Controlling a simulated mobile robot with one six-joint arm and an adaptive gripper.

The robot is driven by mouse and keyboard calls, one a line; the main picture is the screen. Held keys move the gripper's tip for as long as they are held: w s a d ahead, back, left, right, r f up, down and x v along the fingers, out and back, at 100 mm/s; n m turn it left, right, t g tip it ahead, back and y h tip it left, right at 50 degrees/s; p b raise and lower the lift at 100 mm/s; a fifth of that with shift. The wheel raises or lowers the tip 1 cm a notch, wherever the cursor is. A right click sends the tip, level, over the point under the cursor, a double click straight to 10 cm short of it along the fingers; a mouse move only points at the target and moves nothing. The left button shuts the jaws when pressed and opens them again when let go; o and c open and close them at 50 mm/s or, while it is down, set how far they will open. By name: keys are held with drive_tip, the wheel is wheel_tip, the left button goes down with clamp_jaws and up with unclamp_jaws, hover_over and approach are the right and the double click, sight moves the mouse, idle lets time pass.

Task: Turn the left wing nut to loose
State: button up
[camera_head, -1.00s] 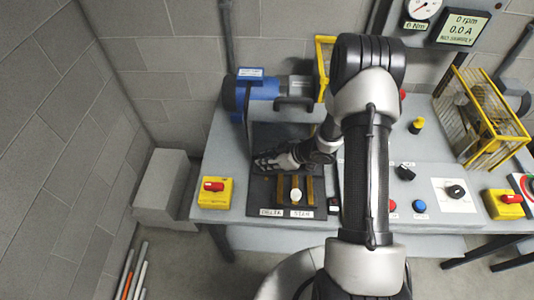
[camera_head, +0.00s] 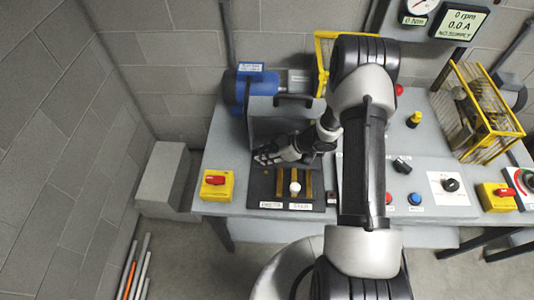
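My gripper (camera_head: 262,157) reaches over a dark terminal board (camera_head: 263,186) on the bench, with its fingers pointing left. The fingers are small and dark against the board, so I cannot tell how far they are apart or whether they touch anything. I cannot make out the left wing nut; my gripper covers the part of the board behind it. Below the gripper, the board carries brass-coloured bars (camera_head: 281,183) and a pale, round-topped piece (camera_head: 295,188). Two small white labels lie along its front edge.
A blue motor (camera_head: 256,88) stands behind the board. A yellow box with a red switch (camera_head: 215,184) is at the left front of the grey bench (camera_head: 222,150). Knobs, buttons and a yellow cage (camera_head: 475,112) are to the right. A grey block (camera_head: 162,178) stands left of the bench.

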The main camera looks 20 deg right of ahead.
drive_tip(key=shift+o, duration=0.8)
drive_tip(key=v, duration=1.2)
